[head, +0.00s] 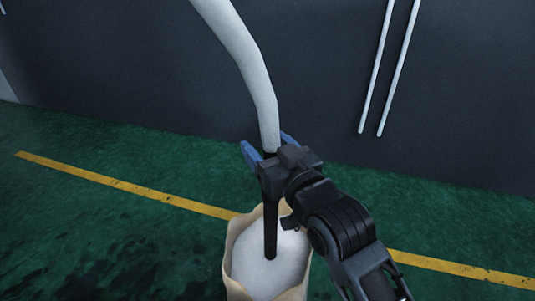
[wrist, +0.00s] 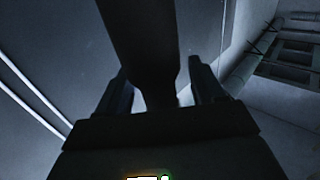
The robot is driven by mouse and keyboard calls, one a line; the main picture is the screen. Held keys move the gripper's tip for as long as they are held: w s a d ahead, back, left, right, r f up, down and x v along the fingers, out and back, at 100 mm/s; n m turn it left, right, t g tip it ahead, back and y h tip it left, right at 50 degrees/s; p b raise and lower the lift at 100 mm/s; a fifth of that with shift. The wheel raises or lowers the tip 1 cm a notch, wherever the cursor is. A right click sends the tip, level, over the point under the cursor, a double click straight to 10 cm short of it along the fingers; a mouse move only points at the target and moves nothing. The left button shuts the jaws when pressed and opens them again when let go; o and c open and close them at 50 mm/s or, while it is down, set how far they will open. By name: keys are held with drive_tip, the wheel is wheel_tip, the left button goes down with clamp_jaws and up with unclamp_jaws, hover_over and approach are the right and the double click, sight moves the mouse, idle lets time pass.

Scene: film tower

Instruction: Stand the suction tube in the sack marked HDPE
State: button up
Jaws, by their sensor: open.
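The suction tube (head: 271,235) is a black pipe joined at its top to a thick white hose (head: 250,68). It stands close to upright, its lower end meeting the white granules in an open tan sack (head: 231,255). No marking on the sack shows, so I cannot read HDPE. My gripper (head: 268,148), with blue fingers, is at the tube's top, just below the hose. In the wrist view the dark tube (wrist: 140,45) passes between the fingers of my gripper (wrist: 162,85). The fingers are open, with gaps on either side of it.
A dark wall (head: 130,65) stands behind, with two thin white pipes (head: 385,80) at upper right. The green floor (head: 90,225) is clear to the left of the sack. A yellow line (head: 120,184) crosses it behind the sack.

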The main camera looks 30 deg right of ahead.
wheel_tip(320, 180, up, 8)
drive_tip(key=p, duration=0.4)
drive_tip(key=shift+f, duration=0.1)
idle(0.7)
drive_tip(key=s+f+g+p, duration=0.1)
drive_tip(key=s+f, duration=0.4)
drive_tip(key=s, duration=0.5)
drive_tip(key=s+f+g+p, duration=0.15)
drive_tip(key=s+f, duration=0.35)
drive_tip(key=s, duration=0.5)
drive_tip(key=f+p+v, duration=0.1)
drive_tip(key=p+v, duration=0.1)
drive_tip(key=v, duration=1.8)
drive_tip(key=shift+s+g, duration=0.35)
drive_tip(key=shift+s, duration=0.15)
drive_tip(key=shift+c, duration=0.3)
